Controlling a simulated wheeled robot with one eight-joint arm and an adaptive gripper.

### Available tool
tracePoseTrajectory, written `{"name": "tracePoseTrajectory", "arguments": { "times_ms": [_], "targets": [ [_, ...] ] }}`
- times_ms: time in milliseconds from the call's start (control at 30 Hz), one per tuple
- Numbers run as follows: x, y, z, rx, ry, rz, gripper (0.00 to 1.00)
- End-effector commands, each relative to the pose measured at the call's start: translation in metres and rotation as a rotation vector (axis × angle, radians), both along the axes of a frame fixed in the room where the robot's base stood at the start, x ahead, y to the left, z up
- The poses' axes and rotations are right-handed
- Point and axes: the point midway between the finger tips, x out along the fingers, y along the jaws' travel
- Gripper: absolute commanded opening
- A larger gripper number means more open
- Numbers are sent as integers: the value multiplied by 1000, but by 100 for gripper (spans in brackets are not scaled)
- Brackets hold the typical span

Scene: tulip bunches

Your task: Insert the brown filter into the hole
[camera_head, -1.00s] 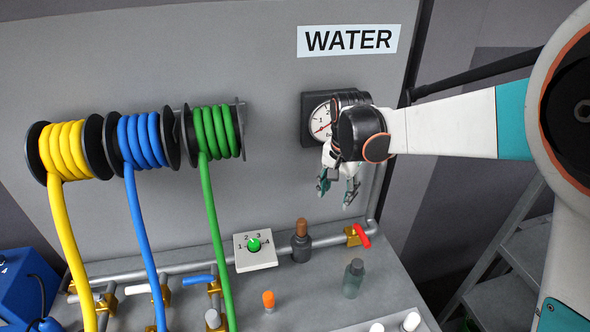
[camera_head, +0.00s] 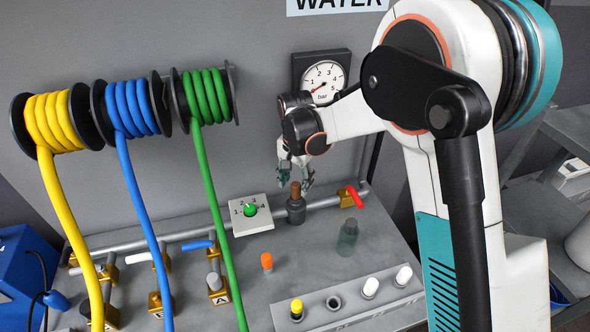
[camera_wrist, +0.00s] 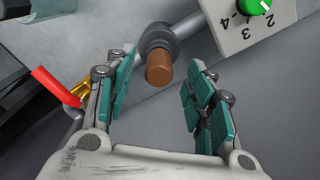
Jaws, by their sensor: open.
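The brown filter (camera_head: 295,189) stands upright in a dark grey round holder (camera_head: 296,211) by the pipe at the back of the bench. My gripper (camera_head: 296,179) is open above it, fingers pointing down. In the wrist view the brown filter (camera_wrist: 159,69) appears between the two spread teal-padded fingers (camera_wrist: 161,88), with a gap on both sides. How far the fingertips are above it I cannot tell. An empty dark hole (camera_head: 333,303) is in the grey block (camera_head: 352,310) at the front, between a yellow-topped piece (camera_head: 296,308) and a white one (camera_head: 370,287).
A green-knob dial (camera_head: 250,210) is left of the holder and a red valve handle (camera_head: 354,196) right of it. A dark translucent bottle (camera_head: 348,238) and an orange-topped piece (camera_head: 267,262) stand on the bench between holder and block. Hoses hang at left.

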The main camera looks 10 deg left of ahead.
Motion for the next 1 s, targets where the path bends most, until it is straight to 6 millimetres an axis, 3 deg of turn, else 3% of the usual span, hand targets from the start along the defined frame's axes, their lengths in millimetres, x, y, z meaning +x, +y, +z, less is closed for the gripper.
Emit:
{"name": "tracePoseTrajectory", "arguments": {
  "times_ms": [100, 300, 667, 900, 1000],
  "targets": [
    [0, 0, -19, 0, 0, 0, 49],
    [0, 0, -37, 0, 0, 0, 49],
    [0, 0, -41, 0, 0, 0, 49],
    [0, 0, -41, 0, 0, 0, 2],
    [0, 0, -41, 0, 0, 0, 2]
  ]
}}
